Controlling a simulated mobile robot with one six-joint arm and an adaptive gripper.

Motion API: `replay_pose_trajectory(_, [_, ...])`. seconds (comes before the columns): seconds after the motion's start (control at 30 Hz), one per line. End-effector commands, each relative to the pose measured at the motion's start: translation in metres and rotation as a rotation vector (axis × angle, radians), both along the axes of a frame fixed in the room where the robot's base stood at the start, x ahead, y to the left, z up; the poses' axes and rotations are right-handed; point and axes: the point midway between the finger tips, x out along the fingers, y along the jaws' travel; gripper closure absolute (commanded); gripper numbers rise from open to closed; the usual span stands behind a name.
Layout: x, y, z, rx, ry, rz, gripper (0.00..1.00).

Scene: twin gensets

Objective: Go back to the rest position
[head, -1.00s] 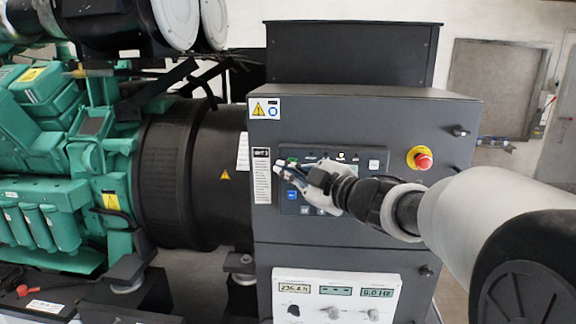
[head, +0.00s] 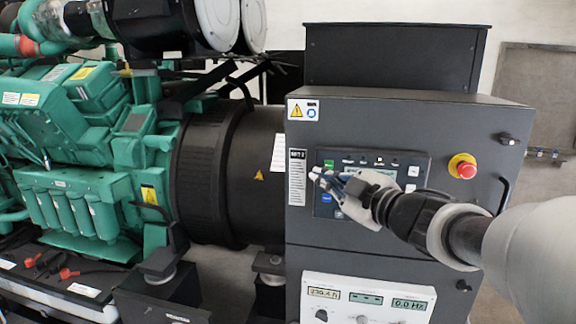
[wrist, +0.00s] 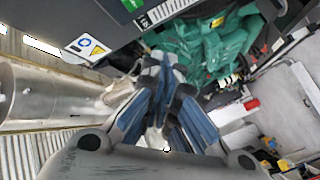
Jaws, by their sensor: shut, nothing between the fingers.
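My gripper (head: 322,178) is shut and empty. In the head view it appears in front of the control panel (head: 411,187) on the dark grey genset cabinet (head: 400,229), and my arm comes in from the right. I cannot tell the gap between the fingers and the panel. In the wrist view the gripper's blue-padded fingers (wrist: 166,72) come together at the middle. The cabinet's edge with a warning label (wrist: 86,46) shows at the top left of that view.
A red emergency stop (head: 466,170) sits on the cabinet right of the panel. A white meter box (head: 368,297) is below. The green engine (head: 75,195) fills the left, joined by a black generator housing (head: 215,180). A metal door (head: 538,90) is at the back right.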

Motion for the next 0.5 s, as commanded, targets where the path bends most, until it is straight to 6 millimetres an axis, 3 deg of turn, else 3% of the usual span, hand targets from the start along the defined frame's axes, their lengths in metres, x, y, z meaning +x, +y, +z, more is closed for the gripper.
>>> replay_pose_trajectory(0.17, [-0.01, -0.025, -0.029, 0.044, 0.043, -0.214, 1.0])
replay_pose_trajectory(0.27, [-0.033, -0.051, -0.067, 0.11, 0.125, -0.414, 1.0])
replay_pose_trajectory(0.4, [-0.09, -0.078, -0.144, 0.229, 0.316, -0.663, 1.0])
replay_pose_trajectory(0.5, [-0.137, -0.081, -0.204, 0.307, 0.482, -0.785, 1.0])
